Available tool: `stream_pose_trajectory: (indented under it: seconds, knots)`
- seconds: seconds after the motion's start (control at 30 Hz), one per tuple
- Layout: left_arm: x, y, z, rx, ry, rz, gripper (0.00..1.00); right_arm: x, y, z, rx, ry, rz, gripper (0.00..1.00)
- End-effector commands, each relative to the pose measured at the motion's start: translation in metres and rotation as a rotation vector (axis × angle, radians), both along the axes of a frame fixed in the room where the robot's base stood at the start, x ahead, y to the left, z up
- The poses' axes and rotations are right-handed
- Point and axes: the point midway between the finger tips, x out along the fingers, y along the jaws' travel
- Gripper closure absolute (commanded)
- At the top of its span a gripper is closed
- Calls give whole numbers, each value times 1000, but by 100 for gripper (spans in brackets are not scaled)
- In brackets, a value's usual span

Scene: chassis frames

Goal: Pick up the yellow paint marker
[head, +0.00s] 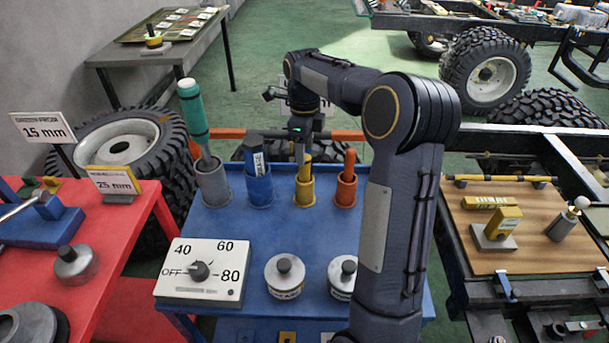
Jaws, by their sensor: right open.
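The yellow paint marker (306,172) stands in a yellow cup (304,193) on the blue table (235,224). Only its upper part shows above the cup's rim. My right gripper (303,152) points down over the marker's top, with its jaws open. The fingers partly cover the marker's upper end, and I cannot tell whether they touch it. My left gripper is not in view.
A blue marker (260,172) in a blue cup and an orange marker (348,165) in an orange cup flank it. A dial box (202,270) and two lidded tins (285,277) stand in front.

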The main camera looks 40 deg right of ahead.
Motion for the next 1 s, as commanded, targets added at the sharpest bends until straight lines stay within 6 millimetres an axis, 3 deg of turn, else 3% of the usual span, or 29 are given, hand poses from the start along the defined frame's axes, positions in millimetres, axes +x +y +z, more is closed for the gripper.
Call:
stream_pose_trajectory:
  seconds: [0.4, 0.73, 1.0]
  knots:
    - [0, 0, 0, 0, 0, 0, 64, 0, 2, -56, 2, 2, 4, 46]
    - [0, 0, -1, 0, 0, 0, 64, 0, 2, -65, 3, -2, 4, 46]
    - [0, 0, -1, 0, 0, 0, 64, 0, 2, -65, 2, -2, 5, 80]
